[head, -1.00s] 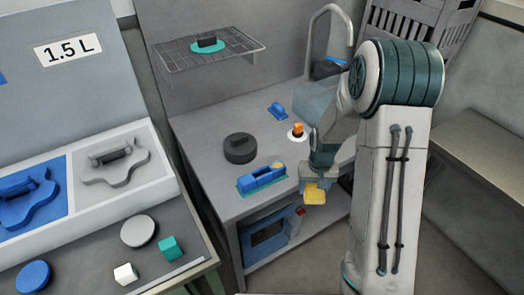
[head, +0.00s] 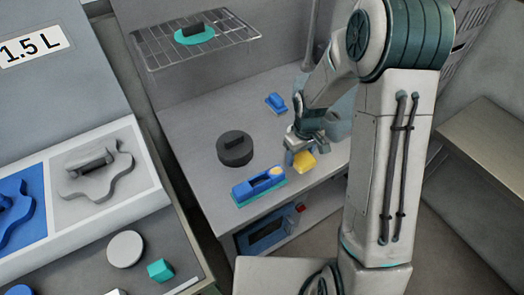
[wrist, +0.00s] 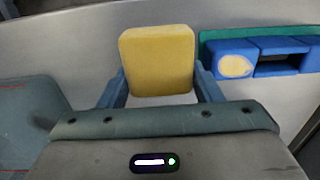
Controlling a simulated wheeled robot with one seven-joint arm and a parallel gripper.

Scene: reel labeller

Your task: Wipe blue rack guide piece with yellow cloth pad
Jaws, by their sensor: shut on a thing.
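The blue rack guide piece (head: 255,186) seems to be the long blue block on a teal base near the counter's front edge. It has a pale yellow patch on its right end; in the wrist view the piece (wrist: 283,49) shows at the upper right, with its patch and a dark opening. My gripper (head: 297,158) is shut on the yellow cloth pad (head: 304,163), right of the piece and apart from it. In the wrist view the pad (wrist: 158,60) sits between the two blue fingers of my gripper (wrist: 161,88).
A dark round block (head: 235,149) stands behind the blue piece. A small blue part (head: 276,103) lies farther back. A wire shelf (head: 232,44) holds a teal disc with a dark block. At left, a bench (head: 184,240) carries a grey disc (head: 125,249) and a teal cube (head: 160,270).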

